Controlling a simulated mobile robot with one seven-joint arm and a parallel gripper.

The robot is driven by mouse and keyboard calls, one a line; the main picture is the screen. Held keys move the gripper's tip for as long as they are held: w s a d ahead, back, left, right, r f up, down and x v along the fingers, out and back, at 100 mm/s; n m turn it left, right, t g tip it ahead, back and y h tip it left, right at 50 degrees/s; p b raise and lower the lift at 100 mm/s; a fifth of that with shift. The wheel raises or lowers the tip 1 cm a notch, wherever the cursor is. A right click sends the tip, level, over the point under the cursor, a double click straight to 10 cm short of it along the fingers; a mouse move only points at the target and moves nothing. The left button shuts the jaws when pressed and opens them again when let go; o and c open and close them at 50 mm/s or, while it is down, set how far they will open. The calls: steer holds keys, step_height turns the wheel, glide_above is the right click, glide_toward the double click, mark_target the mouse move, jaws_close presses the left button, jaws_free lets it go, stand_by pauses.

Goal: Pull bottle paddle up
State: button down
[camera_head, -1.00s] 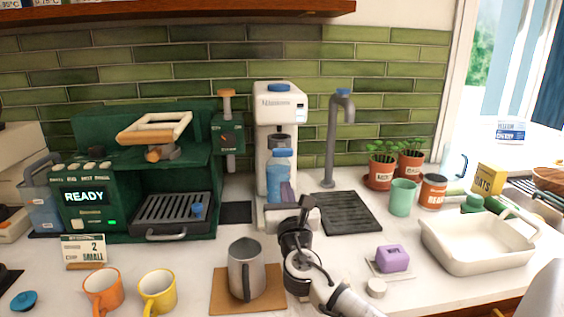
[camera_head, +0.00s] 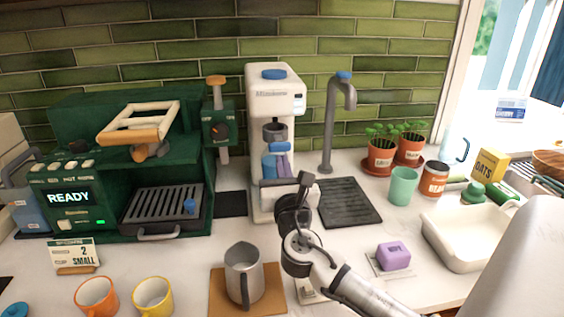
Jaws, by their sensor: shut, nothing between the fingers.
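The white bottle filler (camera_head: 276,92) stands against the tiled wall at the picture's middle. A dark grey round part (camera_head: 275,131) sits in its bay. A blue bottle (camera_head: 269,168) stands below, with a small blue piece (camera_head: 279,147) at its top. I cannot tell whether that piece is the paddle or part of the bottle. My gripper (camera_head: 284,157) is shut and empty, its narrow purple fingers pointing up in front of the bottle's right side. The fingertips lie just under the blue piece in the picture. Contact cannot be made out. My gripper hides part of the filler's base.
A grey tap (camera_head: 330,120) and dark drain mat (camera_head: 346,202) are to the right. The green coffee machine (camera_head: 70,130) is to the left. In front are a metal pitcher (camera_head: 243,274), a purple block (camera_head: 393,255) and a white basin (camera_head: 458,238).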

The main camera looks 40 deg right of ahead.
mark_target(283, 145)
steer(key=shift+r, duration=0.1)
steer(key=shift+r+p, duration=1.15)
steer(key=shift+r, duration=1.25)
